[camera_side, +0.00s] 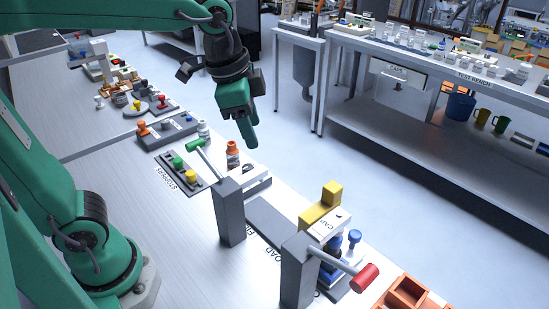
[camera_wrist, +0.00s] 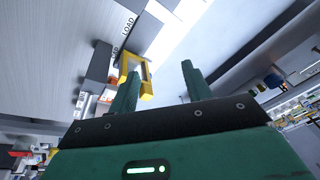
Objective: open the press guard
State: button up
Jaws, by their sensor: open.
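The yellow part at the press, which looks like the guard (camera_side: 322,207), stands by the white block marked CAP on the near right of the bench in the side view. In the wrist view the yellow guard (camera_wrist: 149,72) shows as a frame beyond the left finger, which overlaps part of it. My gripper (camera_side: 248,138) is raised up and to the left of the guard in the side view, well apart from it. In the wrist view my gripper (camera_wrist: 158,80) has its fingers apart with nothing between them. Whether the guard is closed is hard to tell.
A grey post with a green-knobbed lever (camera_side: 195,146) and a post with a red-knobbed lever (camera_side: 364,278) stand along the bench. An orange crate (camera_side: 408,291) is front right.

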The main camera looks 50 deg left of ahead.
jog(key=w+d+m+g, duration=0.2)
jog(key=w+d+m, duration=0.3)
jog(key=d, duration=0.2)
jog(key=m+g, duration=0.1)
jog(key=m, duration=0.4)
send_over(333, 186)
notch_tip(333, 186, down, 3)
jog(key=shift+r+y, duration=0.1)
jog(key=shift+y, duration=0.3)
jog(key=shift+f, duration=0.2)
jog(key=shift+f, duration=3.8)
jog(key=shift+s, duration=0.1)
grip_shut()
